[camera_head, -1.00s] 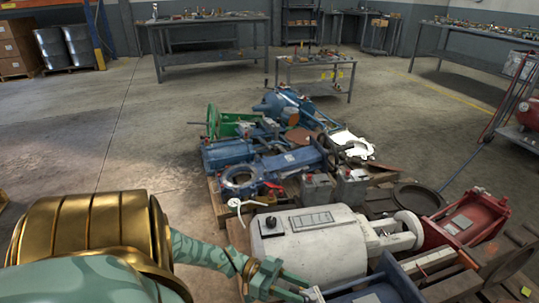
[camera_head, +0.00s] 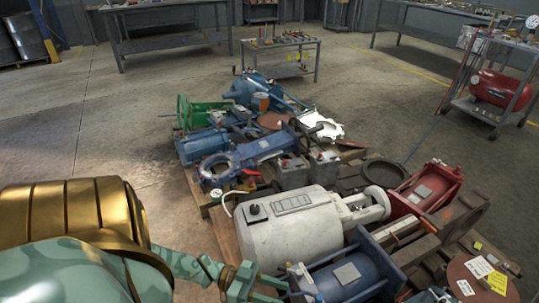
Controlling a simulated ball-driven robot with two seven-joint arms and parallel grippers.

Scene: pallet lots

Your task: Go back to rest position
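My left gripper (camera_head: 276,291) is at the bottom edge of the head view, at the end of my teal and gold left arm. Its two teal fingers show apart, with nothing seen between them; the lower one is partly cut off by the frame edge. It is just in front of the white cylindrical machine (camera_head: 290,238) and left of the blue machine (camera_head: 345,277). I cannot tell whether it touches either. My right gripper is not in view.
A small table (camera_head: 281,46) and a cart with a red tank (camera_head: 500,89) stand behind. The floor at left (camera_head: 95,140) is clear.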

